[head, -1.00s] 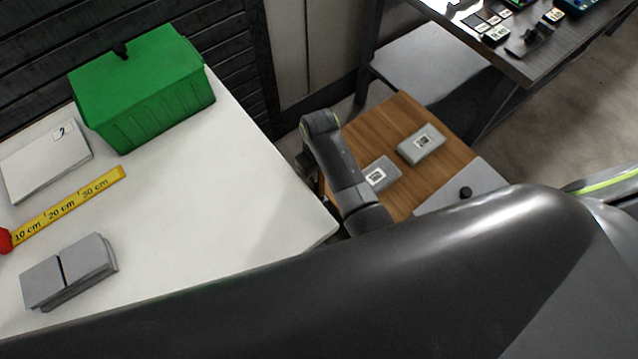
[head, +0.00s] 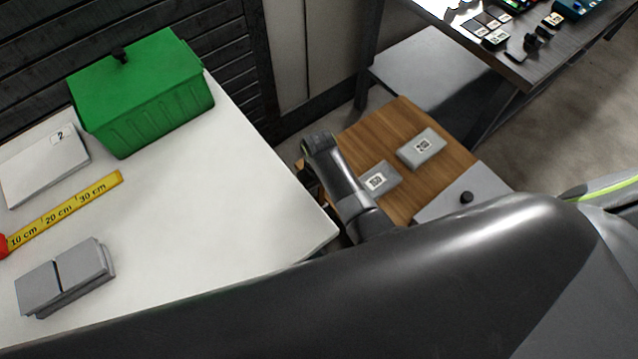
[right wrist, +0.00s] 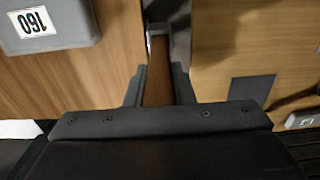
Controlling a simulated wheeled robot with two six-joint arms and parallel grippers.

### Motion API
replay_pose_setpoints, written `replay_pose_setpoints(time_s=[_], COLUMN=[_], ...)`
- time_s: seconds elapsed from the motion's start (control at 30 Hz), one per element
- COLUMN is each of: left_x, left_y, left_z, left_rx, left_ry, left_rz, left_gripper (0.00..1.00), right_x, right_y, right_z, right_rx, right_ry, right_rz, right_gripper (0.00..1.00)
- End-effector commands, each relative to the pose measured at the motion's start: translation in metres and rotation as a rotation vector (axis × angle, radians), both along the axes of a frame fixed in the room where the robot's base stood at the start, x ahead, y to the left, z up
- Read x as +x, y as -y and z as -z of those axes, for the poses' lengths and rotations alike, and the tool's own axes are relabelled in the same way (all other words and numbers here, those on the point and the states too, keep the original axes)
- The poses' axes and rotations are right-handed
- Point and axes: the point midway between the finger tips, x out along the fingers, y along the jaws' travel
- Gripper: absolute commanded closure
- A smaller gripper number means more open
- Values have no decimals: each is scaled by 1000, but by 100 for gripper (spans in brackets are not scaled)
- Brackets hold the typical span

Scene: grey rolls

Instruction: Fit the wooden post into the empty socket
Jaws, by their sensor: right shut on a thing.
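My right gripper (right wrist: 159,88) shows in the right wrist view, its two dark fingers shut on a narrow brown wooden piece, which looks like the wooden post (right wrist: 158,90). The post's far end lies near a pale edge and a dark glossy strip (right wrist: 168,15); I cannot tell whether they touch. In the head view my right arm reaches down beside the wooden table, and its fingers and the post are hidden. I cannot make out the empty socket with certainty. My left gripper is not in view.
The wooden table (head: 392,122) holds two grey labelled blocks (head: 422,149) (head: 378,180) and a grey plate with a black knob (head: 466,197). A white table (head: 215,200) bears a green box (head: 150,95), a yellow ruler (head: 75,208) and grey blocks (head: 65,278). Its middle is clear.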

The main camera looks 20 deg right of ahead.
Motion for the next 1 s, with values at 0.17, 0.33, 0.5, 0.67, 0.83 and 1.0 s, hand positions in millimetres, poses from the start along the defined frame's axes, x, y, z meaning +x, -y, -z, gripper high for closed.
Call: replay_pose_setpoints(time_s=[0.17,0.33,0.5,0.67,0.83,1.0], left_x=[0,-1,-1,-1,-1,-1], left_y=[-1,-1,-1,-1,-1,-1], left_z=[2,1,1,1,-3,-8], left_rx=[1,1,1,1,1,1], left_ry=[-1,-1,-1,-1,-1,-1], left_rz=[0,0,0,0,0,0], left_gripper=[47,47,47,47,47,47], right_x=[0,0,0,0,0,1], right_y=[0,0,0,0,0,-1], right_z=[5,5,5,5,-6,-34], right_rx=[0,0,0,0,1,2], right_ry=[0,0,0,0,2,5], right_rz=[0,0,0,0,0,0], right_gripper=[100,67,57,57,57,57])
